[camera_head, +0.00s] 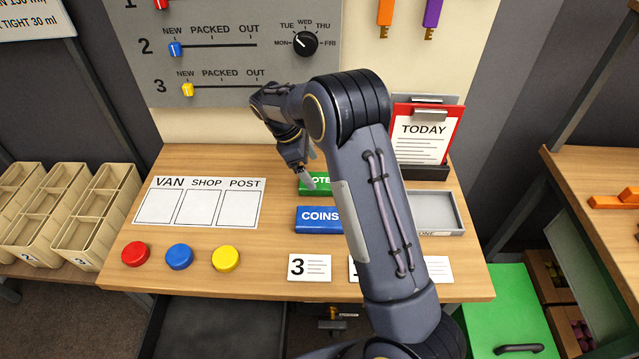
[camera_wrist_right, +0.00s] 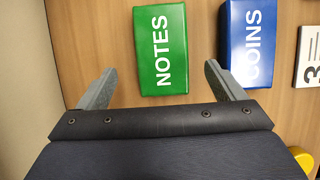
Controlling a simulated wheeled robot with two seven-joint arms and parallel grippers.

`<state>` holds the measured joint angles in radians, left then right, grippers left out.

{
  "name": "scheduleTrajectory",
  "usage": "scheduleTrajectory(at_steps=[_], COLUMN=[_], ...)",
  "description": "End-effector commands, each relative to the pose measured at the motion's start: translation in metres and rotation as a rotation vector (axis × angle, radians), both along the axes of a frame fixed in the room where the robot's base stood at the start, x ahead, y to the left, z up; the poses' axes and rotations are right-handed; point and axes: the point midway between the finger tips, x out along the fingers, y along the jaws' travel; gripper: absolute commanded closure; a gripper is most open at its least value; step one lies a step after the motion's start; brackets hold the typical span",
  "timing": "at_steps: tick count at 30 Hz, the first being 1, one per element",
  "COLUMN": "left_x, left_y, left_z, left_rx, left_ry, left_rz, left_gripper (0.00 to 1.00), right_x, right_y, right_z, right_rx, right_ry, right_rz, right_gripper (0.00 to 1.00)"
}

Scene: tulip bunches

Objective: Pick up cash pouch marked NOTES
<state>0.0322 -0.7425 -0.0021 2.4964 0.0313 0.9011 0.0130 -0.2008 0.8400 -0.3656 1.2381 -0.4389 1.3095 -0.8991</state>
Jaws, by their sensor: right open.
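The green pouch marked NOTES (camera_head: 316,184) lies on the table, partly hidden behind my right arm in the head view. In the right wrist view the NOTES pouch (camera_wrist_right: 162,48) lies ahead of my right gripper (camera_wrist_right: 160,88), between the lines of its two fingers. The fingers are open and apart from the pouch, with nothing between them but its near end in the picture. The blue pouch marked COINS (camera_head: 318,219) lies beside it, and shows in the wrist view (camera_wrist_right: 250,40) close to the right finger. My left gripper is out of view.
A white VAN SHOP POST sheet (camera_head: 198,203) lies to the left, with red (camera_head: 135,254), blue (camera_head: 179,257) and yellow (camera_head: 225,258) discs in front. A grey tray (camera_head: 452,233) and a red TODAY clipboard (camera_head: 425,135) stand right of my arm. A card marked 3 (camera_head: 309,267) lies in front.

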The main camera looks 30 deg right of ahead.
Motion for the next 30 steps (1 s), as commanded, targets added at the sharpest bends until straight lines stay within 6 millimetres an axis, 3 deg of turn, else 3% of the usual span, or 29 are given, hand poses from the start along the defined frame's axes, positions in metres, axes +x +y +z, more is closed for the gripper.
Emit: scheduleTrajectory(at_steps=[10, 19, 30], left_x=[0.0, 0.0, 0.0], left_y=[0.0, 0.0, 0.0], left_z=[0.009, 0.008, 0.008], left_rx=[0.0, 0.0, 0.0], left_ry=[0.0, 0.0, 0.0], left_rz=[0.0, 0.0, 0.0], left_gripper=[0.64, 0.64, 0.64], right_x=[-0.014, -0.015, -0.015], right_y=[-0.017, -0.019, -0.018], right_z=[-0.041, -0.045, -0.044], right_rx=[0.003, 0.004, 0.003], right_ry=[0.001, -0.001, -0.002], right_rz=[-0.003, -0.003, -0.003], right_gripper=[0.11, 0.12, 0.61])
